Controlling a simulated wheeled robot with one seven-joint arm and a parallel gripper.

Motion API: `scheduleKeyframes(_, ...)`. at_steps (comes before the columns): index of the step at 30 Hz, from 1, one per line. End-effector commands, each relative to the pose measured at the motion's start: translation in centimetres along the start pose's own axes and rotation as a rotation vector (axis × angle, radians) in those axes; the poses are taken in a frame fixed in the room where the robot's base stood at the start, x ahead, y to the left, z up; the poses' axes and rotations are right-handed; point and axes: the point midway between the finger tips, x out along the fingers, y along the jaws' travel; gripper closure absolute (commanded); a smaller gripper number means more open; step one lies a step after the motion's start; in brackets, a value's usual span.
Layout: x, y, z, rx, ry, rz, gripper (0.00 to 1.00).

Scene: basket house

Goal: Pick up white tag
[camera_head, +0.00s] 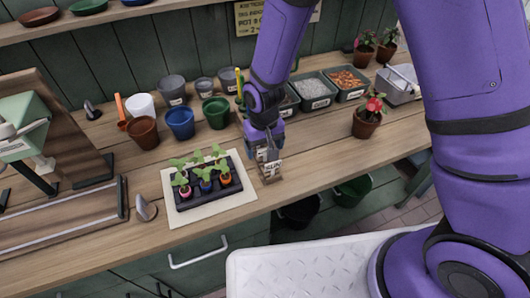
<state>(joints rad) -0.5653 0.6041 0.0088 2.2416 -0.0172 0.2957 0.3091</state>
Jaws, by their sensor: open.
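White tags (272,168) with dark lettering stand close together on the wooden bench, just right of the seedling tray. The lettering is too small to read surely. My gripper (268,153) points down right over these tags, with its fingers at their upper part. It is open. I cannot tell whether the fingers touch a tag or stand around one. The gripper and arm hide part of the tags and what is behind them.
A black seedling tray (206,200) on a pale mat (180,219) lies close to the left. Cups and pots, including a blue pot (181,123), stand behind it. A flowering potted plant (367,120) stands to the right. The bench's front edge is near.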

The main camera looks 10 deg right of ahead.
Motion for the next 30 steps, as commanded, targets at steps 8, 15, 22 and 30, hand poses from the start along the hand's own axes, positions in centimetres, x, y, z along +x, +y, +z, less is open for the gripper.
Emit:
scheduleKeyframes(8,3.1,0.2,0.2,0.0,-0.001,0.0,0.19)
scheduleKeyframes(15,3.3,0.2,0.2,0.0,0.002,0.0,0.19)
scheduleKeyframes(22,3.3,0.2,0.2,0.0,0.001,0.0,0.63)
scheduleKeyframes(30,3.3,0.2,0.2,0.0,0.001,0.0,0.76)
